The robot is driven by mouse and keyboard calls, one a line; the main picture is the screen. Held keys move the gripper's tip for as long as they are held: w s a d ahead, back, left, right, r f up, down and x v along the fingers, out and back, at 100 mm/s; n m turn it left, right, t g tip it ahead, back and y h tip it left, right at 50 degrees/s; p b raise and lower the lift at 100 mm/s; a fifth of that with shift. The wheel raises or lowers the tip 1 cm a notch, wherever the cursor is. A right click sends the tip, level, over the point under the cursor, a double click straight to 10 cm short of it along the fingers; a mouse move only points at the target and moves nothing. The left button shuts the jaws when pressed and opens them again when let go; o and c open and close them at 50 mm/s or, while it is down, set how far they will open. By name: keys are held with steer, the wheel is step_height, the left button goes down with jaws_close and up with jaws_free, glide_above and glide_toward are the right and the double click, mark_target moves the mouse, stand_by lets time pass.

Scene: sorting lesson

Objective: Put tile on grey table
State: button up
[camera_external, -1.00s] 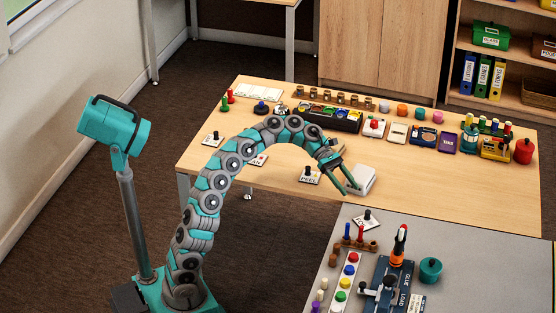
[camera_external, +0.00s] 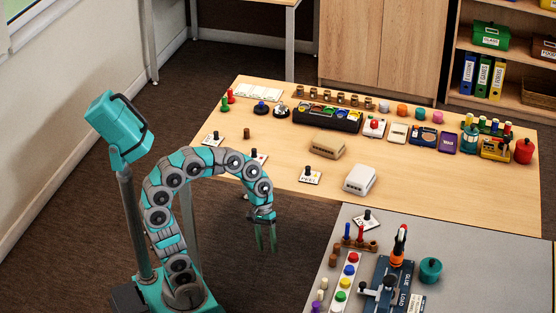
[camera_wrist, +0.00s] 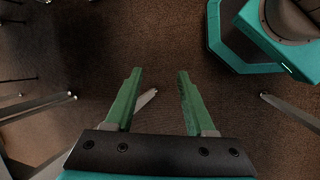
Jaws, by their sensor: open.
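Several white tiles with black knobs show in the external view. One (camera_external: 305,178), lettered PEEL, lies on the wooden table near its front edge. Another tile (camera_external: 207,141) lies at that table's left end, and a third (camera_external: 262,158) is partly hidden by my arm. One more tile (camera_external: 361,224) lies on the grey table (camera_external: 475,265), near its far left corner. My gripper (camera_external: 266,238) hangs fingers down over the floor, off the wooden table's front edge and left of the grey table. In the wrist view its green fingers (camera_wrist: 159,74) are apart with nothing between them.
A brown box (camera_external: 327,145) and a white box (camera_external: 360,179) stand on the wooden table (camera_external: 440,190). Jars, a black tray and toys line its back.

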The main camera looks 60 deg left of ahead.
steer(key=s+a+f+m+y, duration=0.2)
steer(key=s+a+f+m, duration=0.1)
steer(key=s, duration=0.4)
steer(key=s+a+f+m+y, duration=0.2)
steer(key=s+a+f, duration=0.3)
steer(key=s+a, duration=0.3)
steer(key=shift+a+f+m+g+y, duration=0.3)
steer(key=shift+f+m+g, duration=0.1)
steer(key=shift+m, duration=0.3)
